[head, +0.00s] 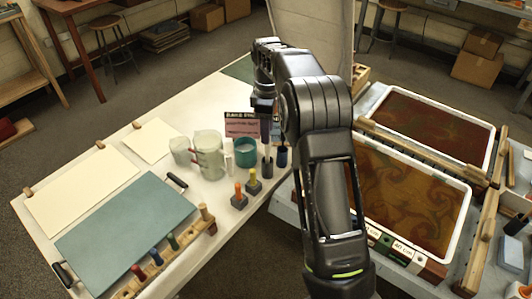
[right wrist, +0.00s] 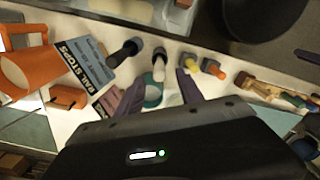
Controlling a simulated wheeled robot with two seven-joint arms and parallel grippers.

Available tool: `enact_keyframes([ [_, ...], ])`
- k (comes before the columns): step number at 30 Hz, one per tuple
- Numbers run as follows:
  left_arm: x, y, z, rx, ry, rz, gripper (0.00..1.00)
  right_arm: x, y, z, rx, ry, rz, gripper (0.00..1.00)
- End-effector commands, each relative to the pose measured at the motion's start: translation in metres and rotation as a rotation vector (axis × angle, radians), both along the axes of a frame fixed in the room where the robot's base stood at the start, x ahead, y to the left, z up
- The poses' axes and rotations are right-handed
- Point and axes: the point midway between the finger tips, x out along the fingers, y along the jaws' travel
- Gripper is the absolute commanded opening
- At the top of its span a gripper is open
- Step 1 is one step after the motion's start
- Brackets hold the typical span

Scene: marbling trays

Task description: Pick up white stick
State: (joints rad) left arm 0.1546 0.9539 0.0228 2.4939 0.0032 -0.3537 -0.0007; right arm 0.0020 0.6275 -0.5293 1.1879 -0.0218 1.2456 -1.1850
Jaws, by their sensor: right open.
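The white stick (right wrist: 158,70) stands in a dark holder in the right wrist view. It is in a row between a dark stick (right wrist: 122,54) and the yellow and orange sticks (right wrist: 207,66). My right gripper (right wrist: 160,84) is open and empty, with its two fingers spread below the white stick in that picture. In the head view my right gripper (head: 264,104) hangs over the table, beside the pink sign. The white stick cannot be made out clearly there. My left gripper is not in view.
In the head view a teal cup (head: 245,153), a clear jug (head: 207,158) and a pink sign (head: 241,127) stand close by. Orange (head: 238,192) and yellow (head: 253,176) sticks stand nearer. Two marbling trays (head: 462,214) lie right of my arm. Pale sheets (head: 82,187) cover the left.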

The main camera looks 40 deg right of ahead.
Motion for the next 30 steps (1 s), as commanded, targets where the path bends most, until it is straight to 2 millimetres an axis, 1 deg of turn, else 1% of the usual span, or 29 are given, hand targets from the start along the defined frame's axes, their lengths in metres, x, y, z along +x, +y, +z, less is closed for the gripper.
enact_keyframes([
  [5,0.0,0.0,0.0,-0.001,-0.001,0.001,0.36,0.0,0.0,0.0,0.001,-0.002,-0.002,0.44],
  [7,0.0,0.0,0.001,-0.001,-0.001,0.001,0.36,0.0,0.0,-0.003,0.001,0.0,-0.003,0.44],
  [12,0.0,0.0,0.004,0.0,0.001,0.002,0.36,0.0,0.0,-0.02,0.001,0.0,-0.003,0.44],
  [15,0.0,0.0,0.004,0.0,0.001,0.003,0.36,0.0,0.0,-0.026,0.001,-0.001,-0.003,0.44],
  [25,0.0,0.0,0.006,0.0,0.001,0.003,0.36,0.0,0.0,-0.029,0.001,-0.001,-0.004,0.44],
  [28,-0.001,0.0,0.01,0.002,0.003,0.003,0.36,-0.001,0.0,-0.038,0.001,0.001,-0.005,0.44],
  [30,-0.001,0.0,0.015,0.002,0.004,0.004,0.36,-0.001,-0.001,-0.048,0.001,0.001,-0.005,0.44],
])
